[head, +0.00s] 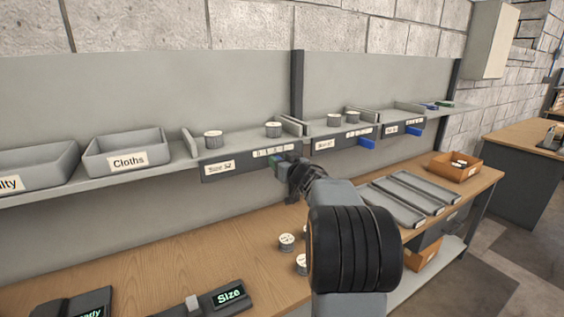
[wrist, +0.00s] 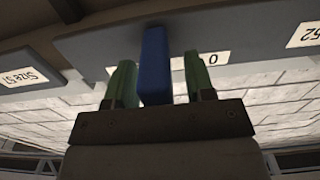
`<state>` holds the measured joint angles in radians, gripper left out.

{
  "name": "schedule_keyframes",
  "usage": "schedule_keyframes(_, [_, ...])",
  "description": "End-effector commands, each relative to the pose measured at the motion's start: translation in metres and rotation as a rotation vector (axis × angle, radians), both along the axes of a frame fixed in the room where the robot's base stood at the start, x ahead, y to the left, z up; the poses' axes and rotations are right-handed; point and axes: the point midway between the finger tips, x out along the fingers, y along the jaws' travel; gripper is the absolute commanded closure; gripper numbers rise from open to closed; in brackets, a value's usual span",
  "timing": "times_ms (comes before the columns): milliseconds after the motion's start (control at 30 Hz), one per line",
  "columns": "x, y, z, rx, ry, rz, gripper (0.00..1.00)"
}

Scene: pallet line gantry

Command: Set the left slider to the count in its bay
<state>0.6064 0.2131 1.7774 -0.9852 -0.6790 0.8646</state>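The left bay, with a dark front strip (head: 235,162) labelled "Size 52", holds two visible white-topped tins, one at the left (head: 213,140) and one at the right (head: 273,130). A numbered scale (head: 273,151) runs along the strip; its digits are small. My gripper (head: 283,163) is at the right end of this strip. In the wrist view, the blue left slider (wrist: 155,65) stands between my two green fingertips. A gap shows on its right; the left finger is very close, contact unclear. A "0" (wrist: 211,58) shows beside the right finger.
The neighbouring bay to the right holds two tins (head: 334,120) and has its own blue slider (head: 367,143). Another blue slider (head: 413,131) is farther right. A grey Cloths bin (head: 124,154) stands left. Tins (head: 286,242), trays (head: 410,197) and an orange box (head: 456,166) rest on the bench.

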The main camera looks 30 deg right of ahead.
Motion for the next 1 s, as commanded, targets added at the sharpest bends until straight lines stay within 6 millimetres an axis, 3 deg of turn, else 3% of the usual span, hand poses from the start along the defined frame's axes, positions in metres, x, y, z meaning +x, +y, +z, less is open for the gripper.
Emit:
schedule_keyframes(233, [-0.002,-0.001,0.0,0.0,0.0,-0.001,0.51])
schedule_keyframes(367, [-0.015,0.0,0.0,-0.001,-0.001,-0.002,0.51])
schedule_keyframes(800, [-0.101,0.004,0.001,-0.001,-0.001,-0.004,0.51])
schedule_keyframes(1000, [-0.127,0.006,0.0,0.0,-0.001,-0.002,0.51])
